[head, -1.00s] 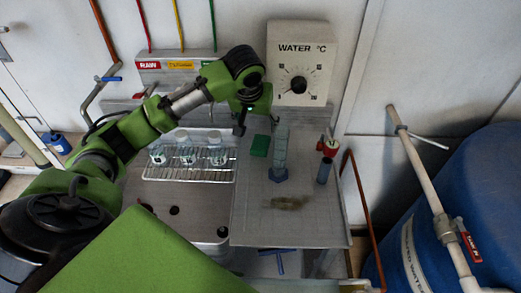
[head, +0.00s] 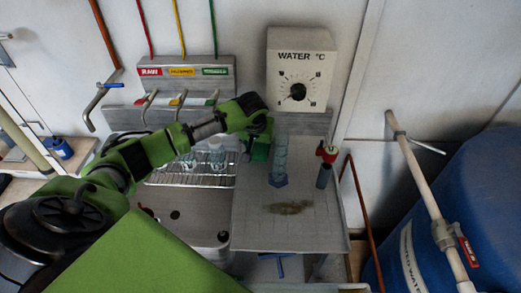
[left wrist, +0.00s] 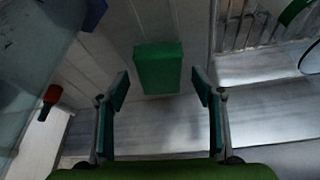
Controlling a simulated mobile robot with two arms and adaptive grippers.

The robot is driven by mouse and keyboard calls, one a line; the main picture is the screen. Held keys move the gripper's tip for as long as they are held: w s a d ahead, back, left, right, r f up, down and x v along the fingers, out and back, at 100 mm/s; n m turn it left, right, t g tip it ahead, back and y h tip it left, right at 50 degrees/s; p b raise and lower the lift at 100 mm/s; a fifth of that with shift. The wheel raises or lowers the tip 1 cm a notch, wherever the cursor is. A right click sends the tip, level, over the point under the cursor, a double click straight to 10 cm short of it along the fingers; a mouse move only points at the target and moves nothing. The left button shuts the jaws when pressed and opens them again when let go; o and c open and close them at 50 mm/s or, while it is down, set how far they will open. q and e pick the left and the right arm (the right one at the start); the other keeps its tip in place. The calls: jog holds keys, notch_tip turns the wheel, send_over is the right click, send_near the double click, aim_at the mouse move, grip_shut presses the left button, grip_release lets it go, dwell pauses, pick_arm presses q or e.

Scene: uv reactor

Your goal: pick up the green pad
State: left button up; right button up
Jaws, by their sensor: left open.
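The green pad (left wrist: 158,67) is a small green block on the grey worktop (head: 255,225). In the left wrist view it lies ahead of my left gripper (left wrist: 160,88), centred between the two open fingers and a little beyond their tips. In the head view the pad (head: 260,151) is partly hidden behind my left gripper (head: 250,150), which hangs just above and beside it. The fingers are open and hold nothing. I cannot tell whether they touch the pad. My right gripper is not in view.
A tall clear cylinder with a blue base (head: 279,181) stands just right of the pad. A wire rack (head: 190,179) with glasses is to the left. A red-topped bottle (head: 325,173) stands further right, and a brown smear (head: 289,207) marks the front worktop.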

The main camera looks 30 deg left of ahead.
pick_arm(q)
jog(key=shift+w+a+f, duration=0.1)
jog(key=shift+w+f, duration=0.1)
jog(key=shift+f, duration=0.35)
jog(key=c, duration=0.9)
jog(key=shift+r, duration=0.15)
jog(key=shift+r+p, duration=0.3)
jog(key=shift+p, duration=0.2)
jog(key=shift+r+p, duration=0.3)
jog(key=shift+p, duration=0.05)
